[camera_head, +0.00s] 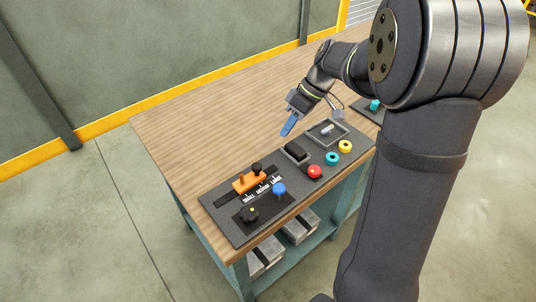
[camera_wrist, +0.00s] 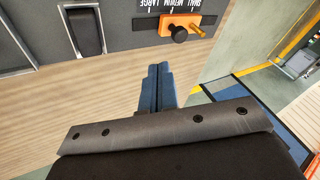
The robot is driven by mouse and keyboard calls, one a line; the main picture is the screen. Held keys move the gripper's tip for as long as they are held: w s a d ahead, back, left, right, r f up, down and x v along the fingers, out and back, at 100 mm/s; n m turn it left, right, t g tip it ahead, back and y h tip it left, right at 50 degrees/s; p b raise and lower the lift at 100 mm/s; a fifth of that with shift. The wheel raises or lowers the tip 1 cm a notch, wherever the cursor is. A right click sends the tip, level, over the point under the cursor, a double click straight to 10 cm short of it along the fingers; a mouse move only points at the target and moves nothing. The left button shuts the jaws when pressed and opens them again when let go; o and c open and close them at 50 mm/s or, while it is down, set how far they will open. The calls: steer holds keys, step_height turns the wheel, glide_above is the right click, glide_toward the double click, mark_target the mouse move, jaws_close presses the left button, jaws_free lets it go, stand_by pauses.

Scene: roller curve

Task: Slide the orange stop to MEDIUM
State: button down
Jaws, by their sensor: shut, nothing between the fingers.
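The orange stop (camera_head: 248,183) sits on a dark slot in the grey panel (camera_head: 226,226) near the table's left end. It carries an orange post and a black knob (camera_head: 257,168). The white SMALL, MEDIUM, LARGE labels (camera_head: 262,190) run along its front side; I cannot tell exactly which label it lines up with. The stop (camera_wrist: 169,26) and labels (camera_wrist: 175,4) also show at the top of the wrist view. My gripper (camera_head: 286,131) is shut and empty, above the table behind the panel, apart from the stop. Its blue fingers (camera_wrist: 157,72) are together in the wrist view.
Near the stop are a blue knob (camera_head: 279,189) and a black knob (camera_head: 249,214). To the right are a black rocker (camera_head: 296,150), a red button (camera_head: 315,171), a teal ring (camera_head: 332,159), a yellow ring (camera_head: 345,146) and a framed tray (camera_head: 340,142). The wooden tabletop (camera_head: 200,115) behind is clear.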

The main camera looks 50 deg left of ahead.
steer(key=shift+m+y, duration=0.6)
steer(key=shift+y, duration=0.1)
steer(key=x, duration=0.2)
steer(key=w+x, duration=0.1)
steer(key=x, duration=0.2)
steer(key=f+x, duration=0.1)
steer(key=x, duration=0.2)
steer(key=shift+w+d+f, duration=0.1)
steer(key=shift+w+d, duration=0.1)
steer(key=shift+w, duration=0.1)
steer(key=shift+s+d, duration=0.25)
steer(key=shift+s, duration=1)
steer(key=shift+s+f, duration=0.15)
steer(key=shift+s, duration=0.5)
